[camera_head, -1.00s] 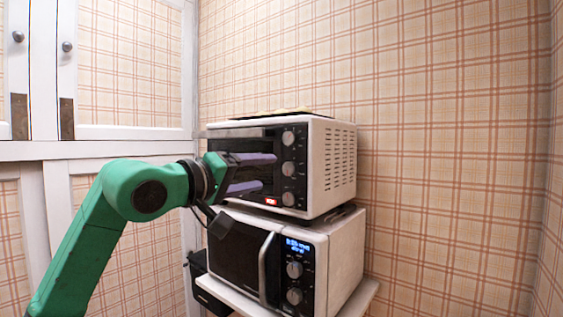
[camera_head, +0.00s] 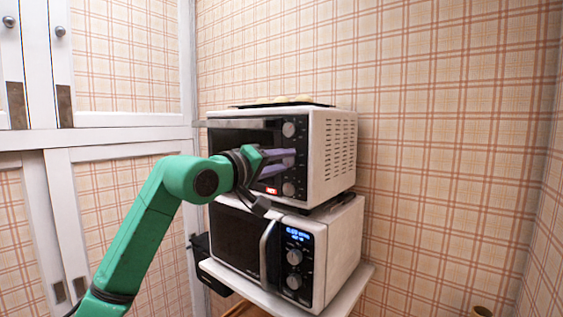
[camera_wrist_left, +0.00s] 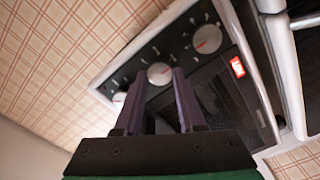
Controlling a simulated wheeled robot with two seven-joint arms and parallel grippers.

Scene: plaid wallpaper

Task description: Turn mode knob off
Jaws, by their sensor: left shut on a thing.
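The white toaster oven (camera_head: 332,158) stands on top of the microwave, with a column of three round knobs on its dark front panel. My left gripper (camera_head: 291,161) reaches the panel from the left with its purple fingers around the middle knob. In the left wrist view the middle knob (camera_wrist_left: 160,73) sits between the tips of the left gripper (camera_wrist_left: 158,80), which is shut on it. The top knob (camera_head: 289,129) and the bottom knob (camera_head: 289,189) are free. The panel lettering is too small to tell which is the mode knob. My right gripper is not in view.
A microwave (camera_head: 338,250) with a blue display stands below on a small white stand (camera_head: 350,290). A dark tray (camera_head: 270,104) with pale food lies on the oven. White cabinets (camera_head: 120,140) stand at the left. A red indicator (camera_head: 272,190) glows on the oven panel.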

